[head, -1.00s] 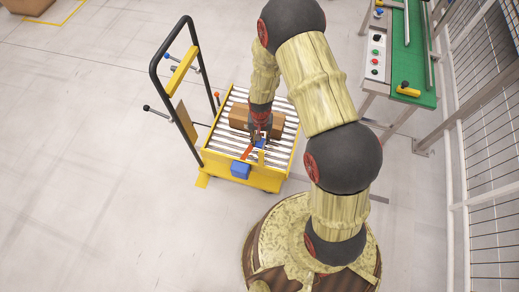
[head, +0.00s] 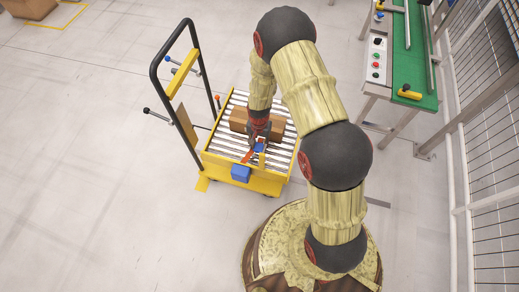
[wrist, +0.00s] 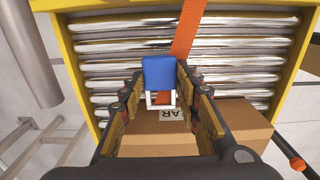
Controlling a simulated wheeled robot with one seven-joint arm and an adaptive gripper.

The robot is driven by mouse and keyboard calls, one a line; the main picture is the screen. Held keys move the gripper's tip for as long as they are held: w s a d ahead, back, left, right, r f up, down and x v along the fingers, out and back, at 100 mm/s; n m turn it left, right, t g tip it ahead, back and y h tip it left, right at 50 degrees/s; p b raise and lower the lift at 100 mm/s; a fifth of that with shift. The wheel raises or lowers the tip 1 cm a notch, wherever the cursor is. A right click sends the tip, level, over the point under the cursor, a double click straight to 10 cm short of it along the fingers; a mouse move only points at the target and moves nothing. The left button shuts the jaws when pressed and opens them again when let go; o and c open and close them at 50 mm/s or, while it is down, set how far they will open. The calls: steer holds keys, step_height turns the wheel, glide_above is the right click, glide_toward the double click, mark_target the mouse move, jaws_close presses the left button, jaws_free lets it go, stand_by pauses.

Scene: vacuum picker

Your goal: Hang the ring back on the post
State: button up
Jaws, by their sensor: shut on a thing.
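My gripper (wrist: 160,80) points down over the yellow roller cart (head: 252,180), near its front edge. Its fingers are shut on a small blue block with a white square loop below it (wrist: 159,70); the block also shows in the head view (head: 259,147). An orange strap (wrist: 188,30) passes behind the block; I cannot tell whether it is attached. No separate round ring is clear to see. I cannot tell which upright is the post; an orange-knobbed rod (head: 218,98) stands beside the cart's handle.
A cardboard box (head: 238,119) lies on the rollers close beside my gripper. The black cart handle (head: 155,72) rises at the left. A blue box (head: 240,172) sits on the cart's front. A green-topped bench (head: 415,60) stands at the right.

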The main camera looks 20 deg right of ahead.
mark_target(259, 149)
steer(key=shift+f+b, duration=0.75)
steer(key=shift+f, duration=1.85)
steer(key=shift+f, duration=0.1)
steer(key=shift+f, duration=0.1)
steer(key=o, duration=1.3)
steer(key=shift+c, duration=0.2)
